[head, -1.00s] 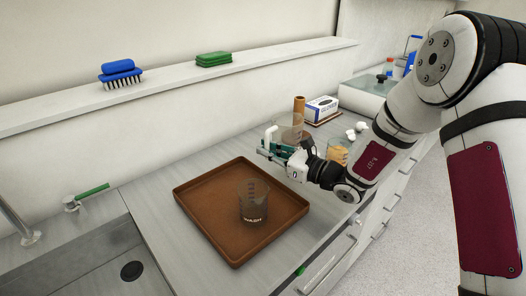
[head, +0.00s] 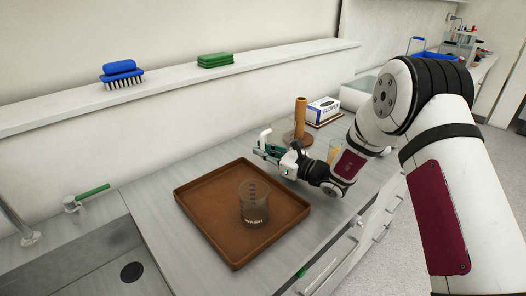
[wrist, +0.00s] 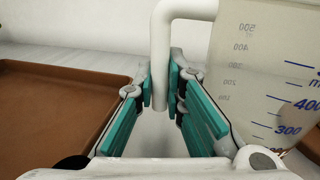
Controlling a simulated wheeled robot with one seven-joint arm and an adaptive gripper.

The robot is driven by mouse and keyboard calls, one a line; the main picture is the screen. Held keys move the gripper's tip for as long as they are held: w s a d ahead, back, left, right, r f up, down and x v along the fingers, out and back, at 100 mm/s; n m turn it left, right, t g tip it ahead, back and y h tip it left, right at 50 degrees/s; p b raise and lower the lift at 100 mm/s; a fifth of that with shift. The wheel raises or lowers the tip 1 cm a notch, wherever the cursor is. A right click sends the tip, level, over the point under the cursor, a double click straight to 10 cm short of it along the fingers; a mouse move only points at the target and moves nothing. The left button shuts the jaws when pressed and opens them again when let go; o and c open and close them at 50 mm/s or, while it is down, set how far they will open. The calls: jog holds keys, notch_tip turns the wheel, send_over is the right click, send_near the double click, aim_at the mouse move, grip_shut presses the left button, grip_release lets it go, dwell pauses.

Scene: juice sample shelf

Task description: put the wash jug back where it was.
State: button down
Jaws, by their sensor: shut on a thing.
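My gripper (head: 268,151) is at the back of the counter, beyond the tray's right rear corner. It is shut on the white handle (wrist: 172,60) of a clear measuring jug (wrist: 262,75) with blue graduations. The jug body is right of the fingers in the wrist view. In the head view the white handle (head: 264,138) rises above the fingers, but the body is hard to make out. I cannot see a label on this jug or whether its base touches the counter. A clear vessel marked WASH (head: 254,205) stands upright on the brown tray (head: 212,233).
A brown cylinder on a stand (head: 301,115) is behind my gripper, with a glove box (head: 323,110) to its right. An amber-filled container (head: 334,152) is partly hidden by my arm. The sink (head: 95,270) is at front left. The tray's left half is clear.

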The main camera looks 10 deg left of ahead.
jog(key=c, duration=2.1)
grip_release()
jog(key=shift+f, duration=0.15)
jog(key=o, duration=0.4)
jog(key=shift+o, duration=0.2)
jog(key=shift+d+r, duration=0.2)
jog(key=v, duration=1.1)
jog(key=shift+s+d, duration=0.2)
jog(key=shift+d, duration=0.1)
